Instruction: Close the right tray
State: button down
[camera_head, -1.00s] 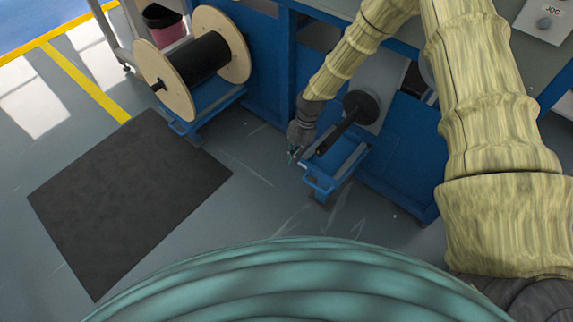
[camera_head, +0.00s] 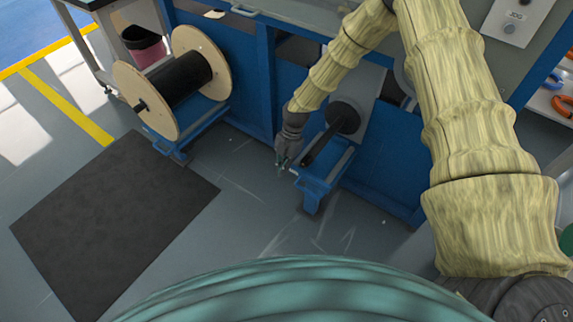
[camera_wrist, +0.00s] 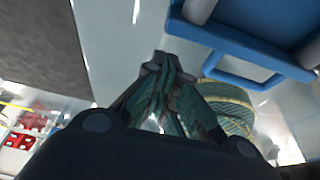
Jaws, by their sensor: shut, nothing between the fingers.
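The right tray (camera_head: 322,176) is a blue frame with a handle at its front, low in the blue machine at the right in the head view. It stands out from the machine front, under a bare black spindle (camera_head: 325,138). My gripper (camera_head: 281,168) is just left of the tray's front end, fingers together and empty. In the wrist view the gripper's closed fingertips (camera_wrist: 166,62) point over the grey floor. The tray's blue handle (camera_wrist: 240,68) shows at the upper right there, apart from the fingers.
A left tray (camera_head: 190,130) holds a wooden spool (camera_head: 146,100) with black winding. A dark mat (camera_head: 110,225) lies on the floor at the left. A pink bin (camera_head: 144,47) stands behind the spool. The floor (camera_head: 250,215) in front of the trays is clear.

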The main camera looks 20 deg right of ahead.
notch_tip(320, 180, up, 10)
jog(key=w+p, duration=0.1)
jog(key=shift+d+f, duration=0.25)
jog(key=shift+d, duration=0.2)
jog(key=shift+r, duration=0.1)
